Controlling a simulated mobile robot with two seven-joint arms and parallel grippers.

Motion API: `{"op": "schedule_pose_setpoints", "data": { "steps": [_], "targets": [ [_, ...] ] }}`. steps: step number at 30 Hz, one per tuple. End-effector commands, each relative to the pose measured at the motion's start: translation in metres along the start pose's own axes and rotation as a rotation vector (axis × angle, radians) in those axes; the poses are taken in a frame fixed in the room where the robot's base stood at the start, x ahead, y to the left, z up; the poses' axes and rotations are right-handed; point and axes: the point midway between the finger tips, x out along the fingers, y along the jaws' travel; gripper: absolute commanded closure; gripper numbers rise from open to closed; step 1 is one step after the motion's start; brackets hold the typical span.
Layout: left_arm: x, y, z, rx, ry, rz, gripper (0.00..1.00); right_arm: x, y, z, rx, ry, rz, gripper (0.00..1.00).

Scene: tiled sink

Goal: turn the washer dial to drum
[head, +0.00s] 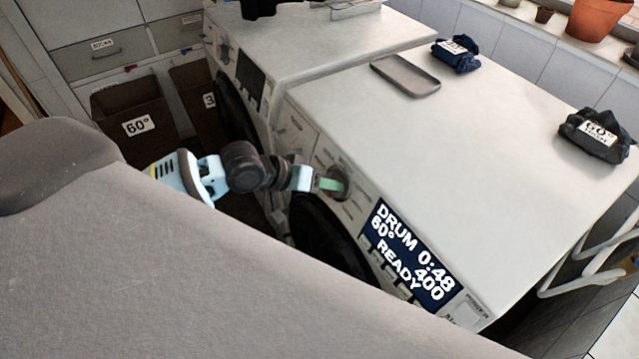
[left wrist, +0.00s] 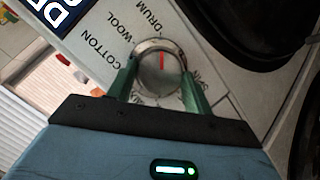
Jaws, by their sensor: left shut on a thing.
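The washer dial (head: 341,174) is a round metal knob on the front panel of the nearer white washer (head: 480,130). My left gripper (head: 328,184) reaches it from the left, with its green fingers on either side of the knob. In the left wrist view the fingers are shut on the dial (left wrist: 160,74), and its red mark points up toward the printed word DRUM (left wrist: 154,22). WOOL and COTTON are printed to the left of it. The washer's display (head: 405,255) reads DRUM, 0:48, 60°, 400 and READY. My right gripper is not in view.
A second white washer (head: 310,40) stands beyond the first. A grey tray (head: 405,76) and two dark labelled cloth bundles (head: 456,53) (head: 597,133) lie on the nearer washer's top. A brown bin (head: 135,105) marked 60° stands at the left.

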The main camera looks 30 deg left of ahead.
Motion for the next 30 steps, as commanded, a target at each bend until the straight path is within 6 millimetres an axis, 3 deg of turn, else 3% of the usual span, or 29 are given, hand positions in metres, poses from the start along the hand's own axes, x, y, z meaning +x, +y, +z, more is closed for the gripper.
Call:
{"op": "schedule_pose_setpoints", "data": {
  "steps": [20, 21, 26, 30],
  "targets": [
    [0.0003, 0.0005, 0.0004, 0.062, 0.005, -0.022, 0.72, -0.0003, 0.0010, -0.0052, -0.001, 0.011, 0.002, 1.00],
    [0.0003, 0.0005, 0.0005, 0.062, 0.004, -0.022, 0.47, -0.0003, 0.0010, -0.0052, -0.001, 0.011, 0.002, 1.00],
    [0.0003, 0.0004, 0.0005, 0.061, 0.004, -0.022, 0.28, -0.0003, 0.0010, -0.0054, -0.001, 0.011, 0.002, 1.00],
    [0.0002, 0.0004, 0.0004, 0.061, 0.005, -0.022, 0.28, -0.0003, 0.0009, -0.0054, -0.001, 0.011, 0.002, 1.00]
  ]
}}
